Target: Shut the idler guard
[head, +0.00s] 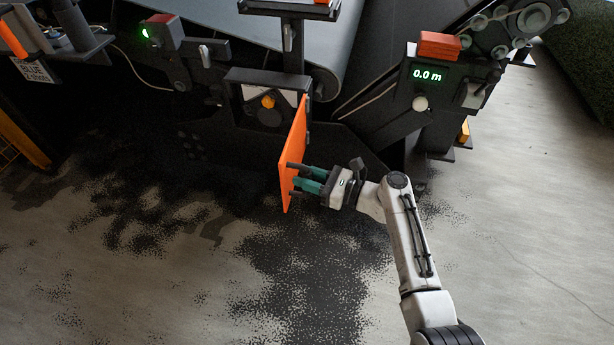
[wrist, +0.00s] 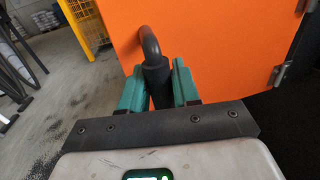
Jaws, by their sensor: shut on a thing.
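The idler guard (head: 293,155) is an orange hinged panel, seen nearly edge-on in the head view. It stands swung out from the dark machine housing (head: 268,100), so it is open. In the wrist view the orange panel (wrist: 220,50) fills the upper middle, with hinges (wrist: 279,74) along its right side. A dark curved handle (wrist: 151,48) sticks out from its face. My gripper (head: 302,180) has green fingers shut on this handle; in the wrist view the fingers (wrist: 158,88) sit on either side of it. The lower part of the handle is partly hidden between the fingers.
Behind the guard is an opening with an orange knob (head: 268,101). A display box (head: 427,75) reading 0.0 m stands to the right. A conveyor belt (head: 255,38) runs above. Dark granules (head: 290,270) cover the floor in front. A yellow mesh fence (wrist: 88,28) shows in the wrist view.

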